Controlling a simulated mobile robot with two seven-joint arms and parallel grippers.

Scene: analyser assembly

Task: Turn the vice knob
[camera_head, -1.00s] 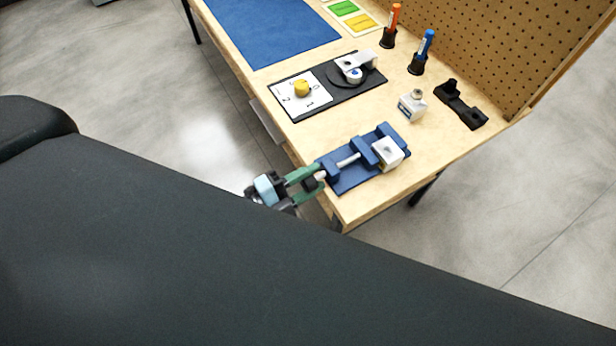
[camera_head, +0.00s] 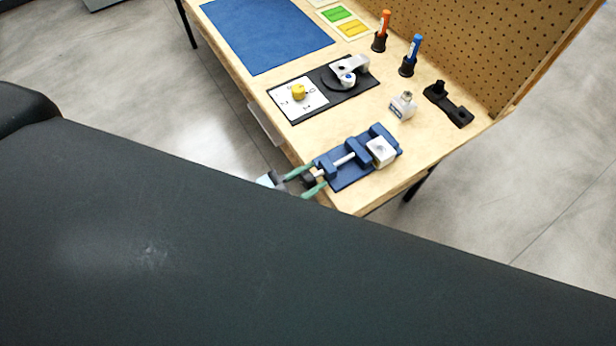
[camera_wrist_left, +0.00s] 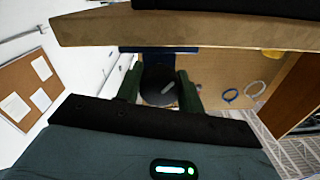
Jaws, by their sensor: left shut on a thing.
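The blue vice (camera_head: 349,176) is on the wooden table near its front corner, with a white block (camera_head: 381,151) at its jaws. Its dark round knob (camera_head: 308,181) sticks out past the table edge. In the left wrist view the knob (camera_wrist_left: 158,86) has a pale mark on its face, with the blue vice body (camera_wrist_left: 158,52) behind it. My left gripper (camera_head: 307,181) has its green fingers on either side of the knob and is shut on it. The gripper (camera_wrist_left: 158,88) also shows in the wrist view. My right gripper is out of view.
A black plate (camera_head: 325,105) with a yellow dial (camera_head: 298,92) lies farther back. A pegboard stands along the right.

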